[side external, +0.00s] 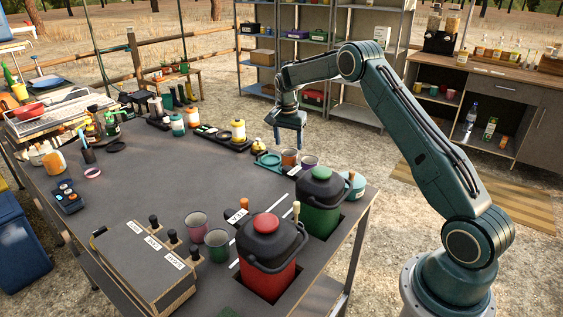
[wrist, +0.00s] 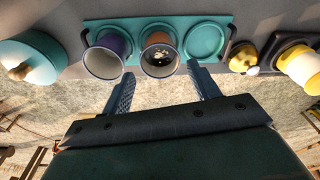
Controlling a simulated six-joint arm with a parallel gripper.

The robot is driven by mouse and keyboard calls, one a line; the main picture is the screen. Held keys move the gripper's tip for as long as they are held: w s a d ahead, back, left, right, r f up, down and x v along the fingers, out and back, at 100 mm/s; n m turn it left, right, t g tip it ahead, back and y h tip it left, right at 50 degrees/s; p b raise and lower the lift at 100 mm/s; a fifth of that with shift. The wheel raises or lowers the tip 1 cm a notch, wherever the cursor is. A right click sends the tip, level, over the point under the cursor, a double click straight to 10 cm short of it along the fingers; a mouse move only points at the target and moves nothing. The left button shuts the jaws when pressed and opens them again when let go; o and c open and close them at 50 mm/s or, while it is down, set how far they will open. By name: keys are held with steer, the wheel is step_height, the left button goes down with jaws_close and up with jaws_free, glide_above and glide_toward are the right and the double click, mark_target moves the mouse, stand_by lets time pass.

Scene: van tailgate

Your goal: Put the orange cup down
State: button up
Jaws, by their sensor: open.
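The orange cup (side external: 290,157) stands upright on a teal tray (wrist: 94,24) at the table's far right edge. In the wrist view the orange cup (wrist: 160,40) has a pale rim and a dark inside. A purple cup (wrist: 107,50) stands left of it, and an empty round teal place (wrist: 205,40) lies to its right. My gripper (side external: 289,143) is open and empty, just above the orange cup. In the wrist view its fingertips (wrist: 161,70) are spread to either side of the cup's near rim, apart from it.
A teal lidded pot (wrist: 32,58) stands left of the tray in the wrist view. A yellow-topped container (side external: 238,131) stands on a dark tray beyond it. Red (side external: 266,255) and green (side external: 320,200) jugs sit in the near table. The table's middle (side external: 190,175) is clear.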

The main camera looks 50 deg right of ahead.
step_height(320, 180, up, 6)
steer(key=shift+a, duration=0.35)
steer(key=shift+s+r, duration=0.1)
stand_by(0.4)
steer(key=s+a+r+n+t, duration=0.3)
steer(key=s+a+r+n, duration=0.4)
steer(key=s+a+r, duration=0.9)
steer(key=s+a+f+n+t, duration=0.1)
steer(key=s+a+n, duration=0.3)
steer(key=s, duration=0.6)
steer(key=s+a+f+n+t+y, duration=0.1)
steer(key=s+a+n, duration=0.3)
steer(key=s, duration=0.7)
steer(key=shift+s+a+n, duration=0.15)
steer(key=shift+a+n, duration=0.15)
steer(key=shift+a, duration=0.5)
